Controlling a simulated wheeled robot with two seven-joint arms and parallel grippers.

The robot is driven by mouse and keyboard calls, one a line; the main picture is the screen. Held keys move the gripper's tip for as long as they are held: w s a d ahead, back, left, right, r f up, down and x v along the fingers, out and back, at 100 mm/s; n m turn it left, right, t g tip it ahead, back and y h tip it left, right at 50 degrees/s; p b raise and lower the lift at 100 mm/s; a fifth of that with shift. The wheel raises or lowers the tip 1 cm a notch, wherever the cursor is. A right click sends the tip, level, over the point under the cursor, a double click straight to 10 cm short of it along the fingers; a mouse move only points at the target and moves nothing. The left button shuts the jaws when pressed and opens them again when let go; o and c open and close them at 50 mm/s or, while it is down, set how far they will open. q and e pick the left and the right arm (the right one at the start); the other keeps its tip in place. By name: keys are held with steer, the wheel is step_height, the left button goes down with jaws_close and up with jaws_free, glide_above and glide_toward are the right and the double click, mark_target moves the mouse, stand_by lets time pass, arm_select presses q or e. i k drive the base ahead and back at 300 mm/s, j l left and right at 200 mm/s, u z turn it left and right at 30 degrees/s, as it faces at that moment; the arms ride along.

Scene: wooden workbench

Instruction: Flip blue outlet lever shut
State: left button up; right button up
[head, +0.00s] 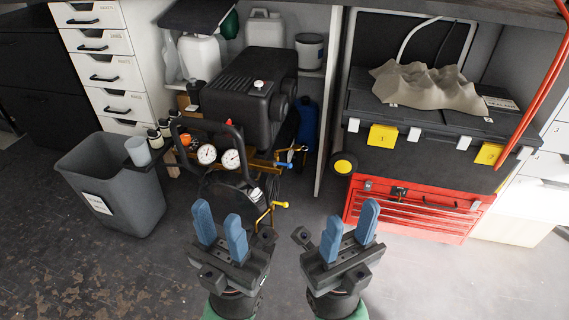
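An air compressor (245,95) with a black housing and two round gauges stands below the workbench. Brass-coloured outlet fittings stick out at its front right. A small blue lever (284,165) shows on the upper outlet; its exact angle is too small to tell. A yellow lever (280,205) sits on a lower outlet. My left gripper (220,229) is open and empty, in front of and below the compressor. My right gripper (348,231) is open and empty, further right, in front of the red tool chest. Both are apart from the blue lever.
A grey bin (115,185) stands left of the compressor. A red tool chest (415,211) under a black case (430,135) stands at the right. A grey upright panel (328,110) lies between them. The floor in front is clear.

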mark_target(283, 164)
steer(key=i+l+u, duration=0.2)
steer(key=l, duration=0.4)
steer(key=i+l+u, duration=0.2)
steer(key=l, duration=0.4)
steer(key=l+u, duration=0.15)
steer(key=l, duration=0.45)
steer(key=i+l+u, duration=0.2)
steer(key=l, duration=0.5)
steer(key=k+j, duration=0.05)
steer(key=k, duration=0.05)
